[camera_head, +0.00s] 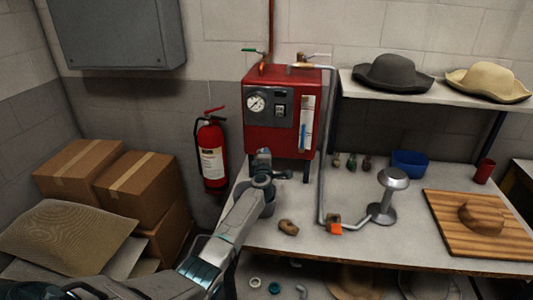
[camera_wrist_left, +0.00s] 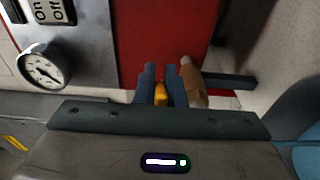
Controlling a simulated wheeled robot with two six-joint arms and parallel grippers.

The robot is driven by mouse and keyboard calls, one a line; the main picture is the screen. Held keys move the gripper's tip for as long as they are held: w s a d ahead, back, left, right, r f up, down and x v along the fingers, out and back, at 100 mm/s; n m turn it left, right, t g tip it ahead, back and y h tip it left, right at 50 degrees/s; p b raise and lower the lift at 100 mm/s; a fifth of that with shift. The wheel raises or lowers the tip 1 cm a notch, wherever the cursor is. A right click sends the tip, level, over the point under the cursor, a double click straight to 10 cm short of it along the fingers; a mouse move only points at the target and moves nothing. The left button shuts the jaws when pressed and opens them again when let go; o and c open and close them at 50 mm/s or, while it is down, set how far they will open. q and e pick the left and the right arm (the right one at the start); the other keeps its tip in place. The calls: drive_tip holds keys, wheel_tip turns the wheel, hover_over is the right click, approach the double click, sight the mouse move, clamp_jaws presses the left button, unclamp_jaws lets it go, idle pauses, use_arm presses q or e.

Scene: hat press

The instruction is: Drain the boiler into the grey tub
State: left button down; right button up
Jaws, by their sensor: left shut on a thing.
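The red boiler (camera_head: 252,128) stands on legs at the back of the bench, with a gauge, a switch panel and a sight glass showing blue on its front. My left gripper (camera_head: 263,156) is at the boiler's lower front edge. In the left wrist view the two dark fingers (camera_wrist_left: 161,85) are shut on a small yellow piece (camera_wrist_left: 161,97), which looks like a valve handle. A brass fitting (camera_wrist_left: 192,82) sits just right of the fingers, against the red boiler. The grey tub (camera_head: 269,207) is below the gripper, partly hidden by my left arm. My right gripper is not in view.
A metal pipe (camera_head: 321,180) runs down right of the boiler to an orange-tagged piece (camera_head: 334,224) and a metal stand (camera_head: 383,208). A brown lump (camera_head: 288,227) lies near the bench front. A fire extinguisher (camera_head: 212,155) and cardboard boxes (camera_head: 138,188) are at left.

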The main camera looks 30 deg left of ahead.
use_arm(q)
drive_tip(key=shift+s+a+m+t+h+p, duration=0.3)
drive_tip(key=shift+s+a+m+h+p, duration=0.1)
drive_tip(key=shift+m+h+p, duration=0.25)
drive_tip(key=shift+s+a+f+m+t+h, duration=0.15)
drive_tip(key=shift+m+t+h, duration=0.2)
drive_tip(key=shift+h, duration=0.3)
drive_tip(key=m+h+b, duration=0.1)
drive_tip(key=h, duration=0.1)
drive_tip(key=m+h+b, duration=0.1)
drive_tip(key=h, duration=0.1)
drive_tip(key=shift+s+a+f+m+t+b, duration=0.15)
drive_tip(key=shift+s+a+m+t+b, duration=0.15)
drive_tip(key=shift+a+t, duration=0.05)
drive_tip(key=shift+s+a+m+h+b, duration=0.1)
drive_tip(key=shift+m+h+b, duration=0.3)
drive_tip(key=shift+h+b, duration=0.25)
drive_tip(key=shift+r+h+b, duration=0.25)
drive_tip(key=shift+h+b, duration=0.1)
drive_tip(key=shift+h, duration=0.1)
drive_tip(key=shift+r, duration=0.1)
